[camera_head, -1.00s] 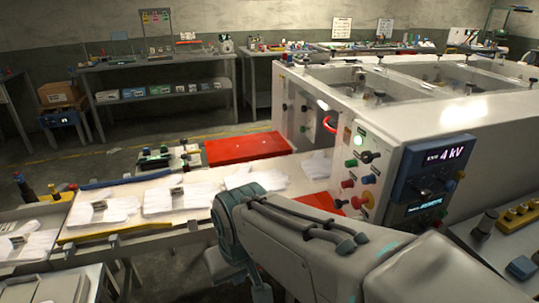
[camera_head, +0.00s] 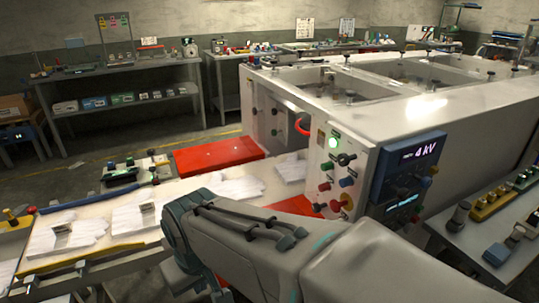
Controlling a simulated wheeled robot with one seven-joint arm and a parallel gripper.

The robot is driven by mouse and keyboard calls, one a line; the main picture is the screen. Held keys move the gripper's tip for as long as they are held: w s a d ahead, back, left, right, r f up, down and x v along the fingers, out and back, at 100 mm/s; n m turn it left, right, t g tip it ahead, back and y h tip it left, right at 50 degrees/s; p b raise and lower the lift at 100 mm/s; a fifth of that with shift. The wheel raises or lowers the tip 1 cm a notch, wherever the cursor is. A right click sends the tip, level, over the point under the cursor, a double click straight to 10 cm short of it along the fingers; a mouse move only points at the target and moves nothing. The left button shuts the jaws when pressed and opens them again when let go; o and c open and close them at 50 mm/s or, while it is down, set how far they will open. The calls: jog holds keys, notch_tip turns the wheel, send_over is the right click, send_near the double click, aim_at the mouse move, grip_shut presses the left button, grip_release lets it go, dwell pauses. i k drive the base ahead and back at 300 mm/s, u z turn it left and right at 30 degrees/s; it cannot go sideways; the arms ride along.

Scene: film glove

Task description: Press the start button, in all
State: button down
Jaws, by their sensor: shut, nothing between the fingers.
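The control panel (camera_head: 345,165) is on the near end face of a long white machine. Labels are too small to read, so I cannot tell which is the start button. My arm (camera_head: 270,245) reaches across the lower middle, its teal wrist joint left of and below the panel. My gripper is hidden or out of frame.
A blue display box (camera_head: 407,180) reading 4 kV juts out right of the panel. White gloves (camera_head: 145,216) lie on a conveyor (camera_head: 30,270) at left. A red plate (camera_head: 216,155) lies beyond it. A bench with colored switches (camera_head: 480,222) stands at right.

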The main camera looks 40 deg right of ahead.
aim_at(327, 166)
jog(key=i, duration=0.85)
jog(key=z, duration=1.75)
